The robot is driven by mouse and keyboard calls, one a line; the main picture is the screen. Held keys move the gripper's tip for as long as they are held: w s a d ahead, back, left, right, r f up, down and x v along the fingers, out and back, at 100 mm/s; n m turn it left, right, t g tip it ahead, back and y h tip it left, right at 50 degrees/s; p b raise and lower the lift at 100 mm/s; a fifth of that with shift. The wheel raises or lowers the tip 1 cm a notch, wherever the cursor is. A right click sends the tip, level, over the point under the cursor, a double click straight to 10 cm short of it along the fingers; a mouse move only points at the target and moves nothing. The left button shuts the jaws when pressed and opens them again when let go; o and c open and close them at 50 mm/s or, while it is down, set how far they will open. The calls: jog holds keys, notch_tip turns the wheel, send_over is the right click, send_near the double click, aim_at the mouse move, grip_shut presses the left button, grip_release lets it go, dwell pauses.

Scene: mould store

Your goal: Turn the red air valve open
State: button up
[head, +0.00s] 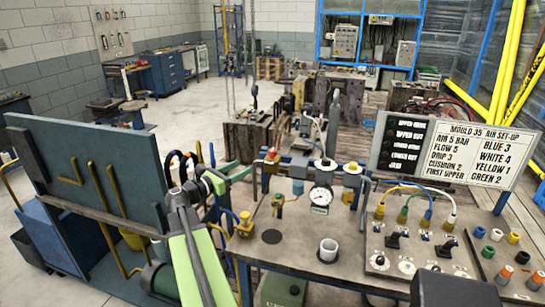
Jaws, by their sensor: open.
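A small red part (272,152), which looks like the air valve's handle, sits at the left end of the blue and metal air line on the bench. It is small here, and I cannot tell its turn position. My gripper (243,171) is at the end of my green arm, left of the red part and apart from it. Its jaws are open and nothing shows between them. A round pressure gauge (320,196) stands on the line to the right.
A panel with coloured hoses and dark switches (393,240) is at right, below the air set-up sign (466,157). A blue-grey board with yellow pipes (95,175) stands at left.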

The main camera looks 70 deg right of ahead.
aim_at(269, 153)
jog(key=x, duration=1.7)
jog(key=shift+w+d, duration=0.1)
jog(key=shift+d, duration=0.05)
